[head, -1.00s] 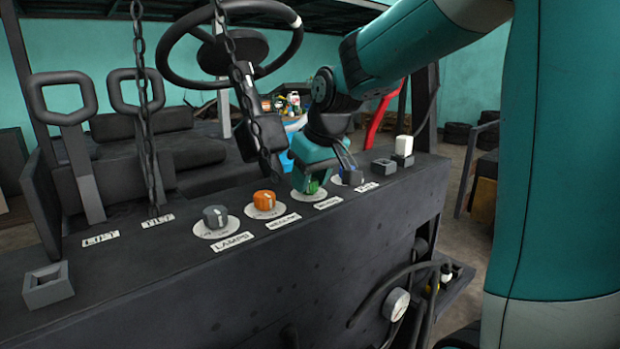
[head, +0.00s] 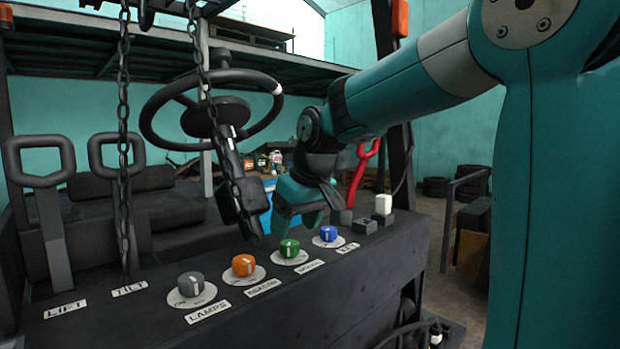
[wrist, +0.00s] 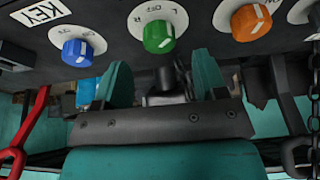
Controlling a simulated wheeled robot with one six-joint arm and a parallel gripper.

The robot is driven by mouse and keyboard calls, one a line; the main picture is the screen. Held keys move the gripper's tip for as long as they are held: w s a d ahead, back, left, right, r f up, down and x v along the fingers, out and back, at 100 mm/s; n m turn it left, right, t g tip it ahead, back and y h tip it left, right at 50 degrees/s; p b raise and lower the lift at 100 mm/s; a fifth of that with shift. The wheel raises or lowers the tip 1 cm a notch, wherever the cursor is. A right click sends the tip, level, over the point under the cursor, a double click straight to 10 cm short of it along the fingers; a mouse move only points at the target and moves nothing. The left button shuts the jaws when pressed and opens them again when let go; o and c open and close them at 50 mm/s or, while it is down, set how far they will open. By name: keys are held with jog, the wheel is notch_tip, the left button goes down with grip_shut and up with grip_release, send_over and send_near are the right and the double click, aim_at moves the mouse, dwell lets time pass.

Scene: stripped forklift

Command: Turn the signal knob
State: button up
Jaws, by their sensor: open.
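A green knob (head: 289,248) sits on a white dial plate on the black console. It also shows in the wrist view (wrist: 158,37), with a white pointer mark on its face. The label in front of it is too small to read. My gripper (head: 300,214) is above and behind it, open and empty, apart from the knob. In the wrist view the two teal fingers (wrist: 164,82) are spread below the knob. An orange knob (head: 243,265), a grey knob (head: 191,284) marked LAMPS and a blue knob (head: 328,233) marked KEY stand in the same row. I cannot read which is labelled signal.
A black steering wheel (head: 212,108) stands behind the console. A hanging chain (head: 202,90) comes down near the row. Two levers (head: 47,190) are at the left. A white switch (head: 383,205) and a red handle (head: 362,170) are right of the knobs.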

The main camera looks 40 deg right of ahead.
jog(key=v, duration=1.3)
